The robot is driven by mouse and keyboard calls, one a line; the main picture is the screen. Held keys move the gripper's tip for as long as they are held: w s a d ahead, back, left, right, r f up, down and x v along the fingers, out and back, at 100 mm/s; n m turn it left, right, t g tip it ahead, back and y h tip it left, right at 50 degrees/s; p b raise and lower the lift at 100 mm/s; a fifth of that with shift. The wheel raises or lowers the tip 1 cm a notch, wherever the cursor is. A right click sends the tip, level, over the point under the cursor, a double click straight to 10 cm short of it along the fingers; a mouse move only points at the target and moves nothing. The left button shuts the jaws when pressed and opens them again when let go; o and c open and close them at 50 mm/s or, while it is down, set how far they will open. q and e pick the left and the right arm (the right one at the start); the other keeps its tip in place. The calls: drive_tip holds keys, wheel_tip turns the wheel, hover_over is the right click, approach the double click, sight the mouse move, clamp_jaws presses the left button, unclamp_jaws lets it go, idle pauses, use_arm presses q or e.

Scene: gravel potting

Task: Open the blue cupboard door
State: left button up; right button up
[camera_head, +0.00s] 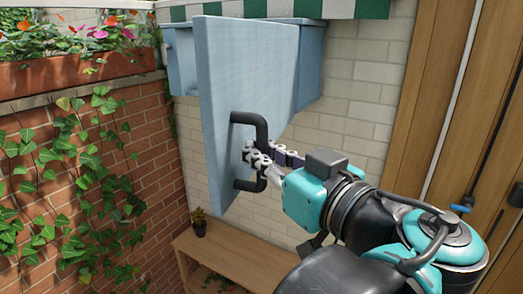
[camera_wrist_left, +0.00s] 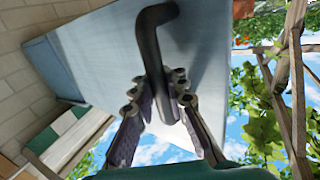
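The blue cupboard door (camera_head: 235,75) stands swung out from the wall-mounted blue cupboard (camera_head: 312,62), and a gap shows at the cupboard's left side. A dark bar handle (camera_head: 240,118) is fixed to the door's face near its lower end. My left gripper (camera_head: 258,160) is at the handle, with its fingers on either side of the bar. In the left wrist view the handle (camera_wrist_left: 150,45) runs between the fingers (camera_wrist_left: 172,88), which are closed around it. The door face (camera_wrist_left: 100,55) fills the upper middle of that view. My right gripper is not in view.
A brick wall with ivy (camera_head: 90,180) and a flower planter (camera_head: 80,70) stands at the left. A wooden bench (camera_head: 230,255) with a small potted plant (camera_head: 199,222) is below the cupboard. Wooden boards (camera_head: 425,100) are at the right. A green-and-white awning (camera_head: 290,10) hangs above.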

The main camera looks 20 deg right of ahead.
use_arm(q)
drive_tip(key=o, duration=0.5)
drive_tip(key=shift+s, duration=0.1)
drive_tip(key=shift+s+a, duration=0.15)
drive_tip(key=shift+s+d, duration=0.25)
drive_tip(key=shift+s, duration=0.05)
drive_tip(key=v, duration=0.6)
drive_tip(key=shift+s, duration=0.4)
